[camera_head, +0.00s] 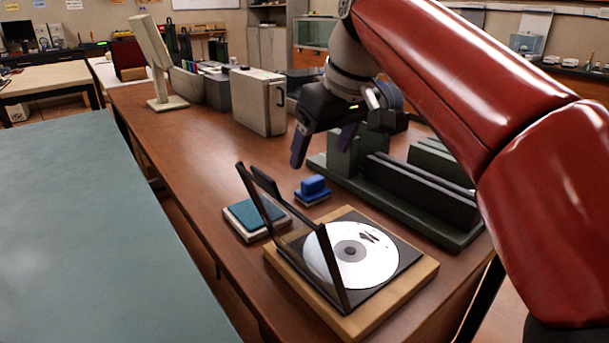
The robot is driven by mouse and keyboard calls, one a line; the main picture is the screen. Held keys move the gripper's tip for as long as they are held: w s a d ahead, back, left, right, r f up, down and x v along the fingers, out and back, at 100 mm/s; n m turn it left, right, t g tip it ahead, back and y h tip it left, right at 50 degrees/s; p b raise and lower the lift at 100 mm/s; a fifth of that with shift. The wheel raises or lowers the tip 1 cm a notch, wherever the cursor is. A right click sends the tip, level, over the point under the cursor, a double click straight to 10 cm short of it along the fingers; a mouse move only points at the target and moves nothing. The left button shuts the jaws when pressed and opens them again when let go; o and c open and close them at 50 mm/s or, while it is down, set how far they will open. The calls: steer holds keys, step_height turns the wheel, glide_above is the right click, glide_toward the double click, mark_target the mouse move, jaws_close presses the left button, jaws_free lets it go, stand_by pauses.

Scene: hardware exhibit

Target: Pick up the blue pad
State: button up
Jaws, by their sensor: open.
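A small blue pad (313,189) with a raised block on top sits on the brown table (205,160), just behind the open disc case. A flat teal-topped pad (256,217) on a pale base lies to its left, partly behind the case's raised lid. My gripper (322,146) hangs above and behind the blue pad. Its dark fingers are apart, with nothing visible between them. It does not touch the blue pad.
An open disc case (405,252) with a white disc lies on a wooden board in front, its lid upright. A dark green rail-like block (430,215) stands to the right. A beige case (258,101) stands behind. The table's left part is clear.

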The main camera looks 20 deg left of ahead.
mark_target(314, 178)
steer(key=x, duration=0.2)
steer(key=b+x, duration=0.1)
steer(key=x, duration=0.2)
steer(key=b+x, duration=0.1)
steer(key=x, duration=0.2)
steer(key=shift+s+d+f, duration=0.1)
steer(key=shift+d+f, duration=0.05)
steer(key=shift+d, duration=0.1)
steer(key=c, duration=1.1)
